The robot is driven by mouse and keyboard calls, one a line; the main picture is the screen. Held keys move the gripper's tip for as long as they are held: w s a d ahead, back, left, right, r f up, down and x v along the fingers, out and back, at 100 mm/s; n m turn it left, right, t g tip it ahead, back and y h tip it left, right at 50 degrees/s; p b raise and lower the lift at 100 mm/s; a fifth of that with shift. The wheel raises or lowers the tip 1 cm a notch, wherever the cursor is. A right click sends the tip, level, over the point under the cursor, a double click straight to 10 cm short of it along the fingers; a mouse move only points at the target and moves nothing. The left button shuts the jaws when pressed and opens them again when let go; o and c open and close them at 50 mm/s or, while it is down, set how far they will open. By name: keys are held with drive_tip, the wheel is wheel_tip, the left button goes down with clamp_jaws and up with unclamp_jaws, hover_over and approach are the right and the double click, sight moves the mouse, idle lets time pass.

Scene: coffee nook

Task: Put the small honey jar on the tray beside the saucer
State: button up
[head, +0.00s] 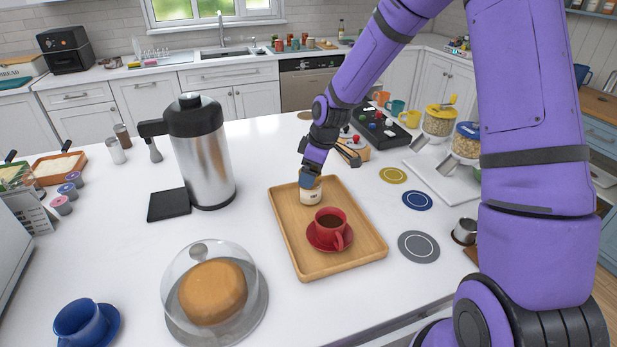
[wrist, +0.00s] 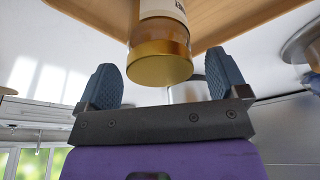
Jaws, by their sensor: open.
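The small honey jar (head: 311,198) has a pale label and stands upright on the wooden tray (head: 362,261), toward its far side. A red saucer (head: 317,241) with a red cup of coffee (head: 333,224) sits nearer on the tray; the jar is just behind it, apart from it. My gripper (head: 310,181) is open and comes down over the jar. In the wrist view the jar's gold lid (wrist: 159,68) lies between my two spread blue fingers, with gaps on both sides.
A steel coffee flask (head: 205,160) stands left of the tray, with a black mat (head: 168,204) beside it. A glass-domed cake (head: 213,291) is at the front left. Round coasters (head: 418,246) lie to the right. Cereal dispensers (head: 439,119) stand further right.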

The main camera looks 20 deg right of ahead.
drive_tip(key=v, duration=0.9)
drive_tip(key=shift+s+r, duration=0.1)
drive_tip(key=shift+r, duration=0.05)
drive_tip(key=s+d+r+m+t+h, duration=0.25)
drive_tip(key=s+r+m, duration=0.35)
drive_tip(key=s+r, duration=0.95)
drive_tip(key=s+d+r+m, duration=0.1)
drive_tip(key=s+r+m, duration=0.1)
drive_tip(key=s, duration=0.6)
drive_tip(key=s+d+r+m+t, duration=0.1)
drive_tip(key=s+m, duration=0.2)
drive_tip(key=s, duration=0.5)
drive_tip(key=shift+r, duration=0.4)
